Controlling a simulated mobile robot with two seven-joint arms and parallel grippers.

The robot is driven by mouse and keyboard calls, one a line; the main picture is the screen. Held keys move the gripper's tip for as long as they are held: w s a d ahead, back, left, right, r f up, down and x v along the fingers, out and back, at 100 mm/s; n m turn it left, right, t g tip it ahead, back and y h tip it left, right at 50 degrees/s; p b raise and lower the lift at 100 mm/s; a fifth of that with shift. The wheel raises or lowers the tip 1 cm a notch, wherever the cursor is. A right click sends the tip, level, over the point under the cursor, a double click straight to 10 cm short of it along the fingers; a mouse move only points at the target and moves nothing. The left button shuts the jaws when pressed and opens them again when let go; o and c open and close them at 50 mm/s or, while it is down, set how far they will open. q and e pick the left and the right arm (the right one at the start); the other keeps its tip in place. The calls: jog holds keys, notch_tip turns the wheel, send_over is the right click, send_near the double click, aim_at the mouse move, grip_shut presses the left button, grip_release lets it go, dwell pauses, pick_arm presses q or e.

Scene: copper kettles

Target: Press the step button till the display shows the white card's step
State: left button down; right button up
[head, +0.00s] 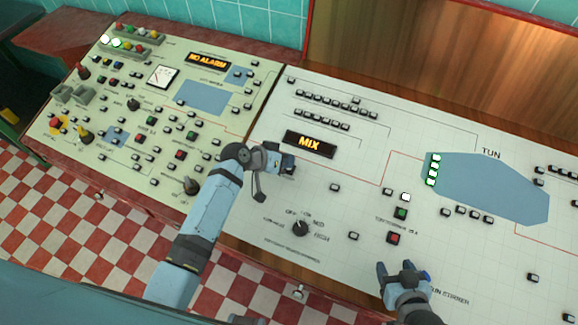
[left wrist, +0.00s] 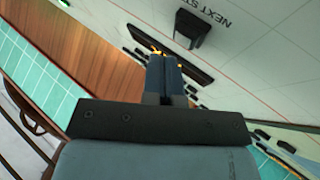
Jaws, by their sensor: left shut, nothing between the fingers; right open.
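The dark display (head: 310,143) on the right-hand console reads MIX in orange letters. My left gripper (head: 286,163) is shut and empty, just below the display's left end. In the left wrist view, the black step button (left wrist: 190,28) has the words NEXT STEP beside it. My closed fingertips (left wrist: 166,58) show below and left of the button in that view, apart from it in the picture. In the head view I cannot make out the button; my gripper probably covers it. My right gripper (head: 403,272) is open and empty over the lower panel. I cannot make out a white card.
A rotary knob (head: 300,228), a green button (head: 401,213) and a red button (head: 395,238) lie between my grippers. A blue TUN shape (head: 490,185) is at the right. The cream console (head: 215,125) at the left has a NO ALARM display (head: 209,61) and many switches.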

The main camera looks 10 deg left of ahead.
pick_arm(q)
jog(key=shift+f, duration=0.1)
dwell(0.7)
jog(key=shift+w+f, duration=0.1)
jog(key=shift+f, duration=0.2)
pick_arm(e)
jog(key=shift+f, duration=0.25)
pick_arm(q)
jog(key=shift+f+b, duration=0.35)
jog(key=shift+b, duration=0.15)
pick_arm(e)
jog(key=shift+f, duration=0.25)
pick_arm(q)
jog(key=shift+r+p, duration=0.75)
pick_arm(e)
jog(key=shift+r, duration=0.8)
